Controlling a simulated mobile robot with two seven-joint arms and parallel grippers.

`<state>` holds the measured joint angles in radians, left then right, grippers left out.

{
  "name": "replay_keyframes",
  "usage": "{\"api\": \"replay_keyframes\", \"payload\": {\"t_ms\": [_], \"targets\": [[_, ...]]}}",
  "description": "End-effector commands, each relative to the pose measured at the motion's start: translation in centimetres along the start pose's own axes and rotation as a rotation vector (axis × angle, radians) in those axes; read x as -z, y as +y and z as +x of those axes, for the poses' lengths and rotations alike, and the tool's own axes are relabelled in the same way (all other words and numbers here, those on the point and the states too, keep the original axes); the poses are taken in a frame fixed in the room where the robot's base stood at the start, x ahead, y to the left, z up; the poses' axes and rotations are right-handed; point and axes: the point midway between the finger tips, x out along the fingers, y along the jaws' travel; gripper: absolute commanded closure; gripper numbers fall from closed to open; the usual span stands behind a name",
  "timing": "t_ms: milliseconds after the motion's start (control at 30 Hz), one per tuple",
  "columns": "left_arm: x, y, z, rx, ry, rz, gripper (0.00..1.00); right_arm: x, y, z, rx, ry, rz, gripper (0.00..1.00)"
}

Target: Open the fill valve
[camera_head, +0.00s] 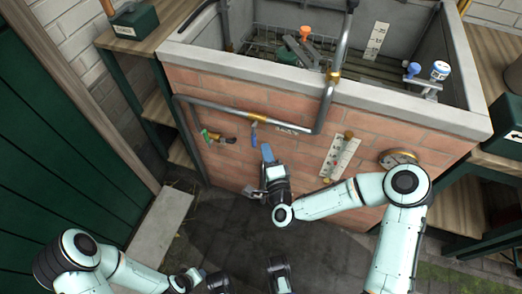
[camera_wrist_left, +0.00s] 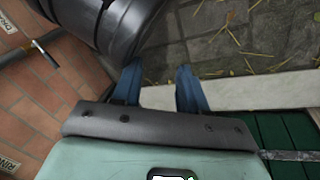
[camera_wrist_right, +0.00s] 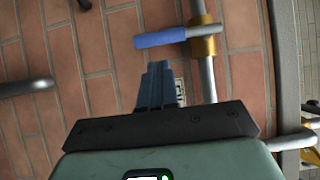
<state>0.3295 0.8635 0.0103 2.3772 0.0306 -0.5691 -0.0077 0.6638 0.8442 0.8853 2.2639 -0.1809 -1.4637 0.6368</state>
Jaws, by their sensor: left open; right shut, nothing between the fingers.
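The fill valve's blue lever (camera_head: 254,132) hangs down from the horizontal pipe on the brick wall of the basin. In the right wrist view the blue lever (camera_wrist_right: 160,39) sticks out square to the pipe from a brass valve body (camera_wrist_right: 206,42). My right gripper (camera_head: 267,154) is shut and empty, just below and right of the lever in the head view. In the right wrist view its closed fingers (camera_wrist_right: 157,85) point at the lever with a small gap. My left gripper (camera_wrist_left: 160,88) is open and empty, low and away from the wall.
A brass tap with a green handle (camera_head: 206,135) sits left of the lever. A white gauge plate (camera_head: 340,158) is on the wall to the right. The basin's pale rim (camera_head: 230,68) and a tall bent pipe (camera_head: 340,60) are above. The paved floor in front is clear.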

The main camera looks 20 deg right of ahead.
Motion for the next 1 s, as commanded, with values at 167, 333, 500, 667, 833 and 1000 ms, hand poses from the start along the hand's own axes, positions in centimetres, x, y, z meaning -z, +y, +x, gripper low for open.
{"api": "replay_keyframes", "payload": {"t_ms": [167, 333, 500, 667, 833, 1000], "targets": [[-0.92, -0.69, 0.67, 0.012, -0.030, -0.008, 0.57, -1.10, 0.09, 1.17, 0.001, 0.002, -0.001, 1.00], [-1.11, -0.83, 0.73, 0.015, -0.036, -0.009, 0.57, -1.35, 0.03, 1.39, -0.001, 0.002, -0.001, 1.00], [-1.09, -0.83, 0.70, 0.015, -0.036, -0.010, 0.57, -1.34, 0.02, 1.37, -0.001, 0.002, -0.001, 1.00], [-1.08, -0.83, 0.71, 0.015, -0.035, -0.009, 0.57, -1.25, 0.06, 1.37, 0.001, 0.003, 0.001, 1.00], [-1.13, -0.87, 0.77, 0.016, -0.037, -0.010, 0.57, -0.73, 0.21, 1.41, 0.014, 0.004, 0.022, 1.00], [-1.19, -0.93, 0.81, 0.017, -0.039, -0.010, 0.57, -0.40, 0.24, 1.45, 0.028, 0.003, 0.040, 1.00]]}}
